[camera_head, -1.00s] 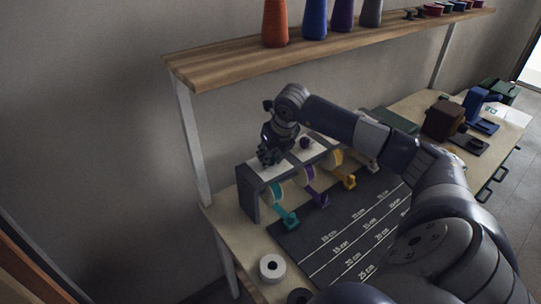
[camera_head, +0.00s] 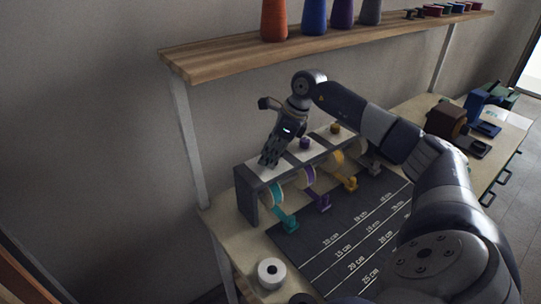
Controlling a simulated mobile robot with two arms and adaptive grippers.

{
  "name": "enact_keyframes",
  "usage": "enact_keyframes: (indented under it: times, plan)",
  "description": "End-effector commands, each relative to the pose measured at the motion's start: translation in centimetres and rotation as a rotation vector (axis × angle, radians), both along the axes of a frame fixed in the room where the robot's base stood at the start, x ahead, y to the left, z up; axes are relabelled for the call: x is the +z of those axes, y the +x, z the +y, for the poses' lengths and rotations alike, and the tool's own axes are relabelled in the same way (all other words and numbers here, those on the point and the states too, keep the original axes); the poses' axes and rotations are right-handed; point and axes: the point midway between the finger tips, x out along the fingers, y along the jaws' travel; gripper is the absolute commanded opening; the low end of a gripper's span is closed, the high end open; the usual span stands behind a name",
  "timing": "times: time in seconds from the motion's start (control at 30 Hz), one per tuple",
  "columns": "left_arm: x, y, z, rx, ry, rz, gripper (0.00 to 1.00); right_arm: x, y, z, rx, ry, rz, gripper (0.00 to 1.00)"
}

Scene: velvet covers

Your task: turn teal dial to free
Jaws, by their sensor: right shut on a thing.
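The ribbon dispenser (camera_head: 246,196) stands on the workbench with teal, purple and yellow spools along its front. The teal spool (camera_head: 277,195) is at its left end, with a teal piece (camera_head: 289,222) below it. My right gripper (camera_head: 268,162) points down at the left part of the dispenser's top, above the teal spool. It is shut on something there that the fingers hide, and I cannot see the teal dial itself. A purple dial (camera_head: 305,143) and a yellow dial (camera_head: 335,129) show farther right on the top. My left gripper is not in view.
A dark mat (camera_head: 335,245) with printed cm lines lies in front of the dispenser. A white roll (camera_head: 271,272) stands at the bench's near edge. A wooden shelf (camera_head: 225,55) with thread cones hangs above. Brown and blue devices (camera_head: 447,122) stand at the right.

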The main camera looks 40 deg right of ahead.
Motion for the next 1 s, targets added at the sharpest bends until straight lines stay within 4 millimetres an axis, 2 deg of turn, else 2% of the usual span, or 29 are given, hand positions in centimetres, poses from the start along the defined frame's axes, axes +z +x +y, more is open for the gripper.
enact_keyframes:
  times: [0.5,0.8,1.0]
  plan:
    - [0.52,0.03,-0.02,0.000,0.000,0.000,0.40,0.20,0.38,-0.24,0.456,-0.001,-0.004,0.04]
    - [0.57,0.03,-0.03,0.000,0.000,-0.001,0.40,0.16,0.43,-0.31,0.621,-0.003,-0.004,0.04]
    - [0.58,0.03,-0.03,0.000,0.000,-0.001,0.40,0.13,0.46,-0.31,0.671,-0.004,-0.005,0.04]
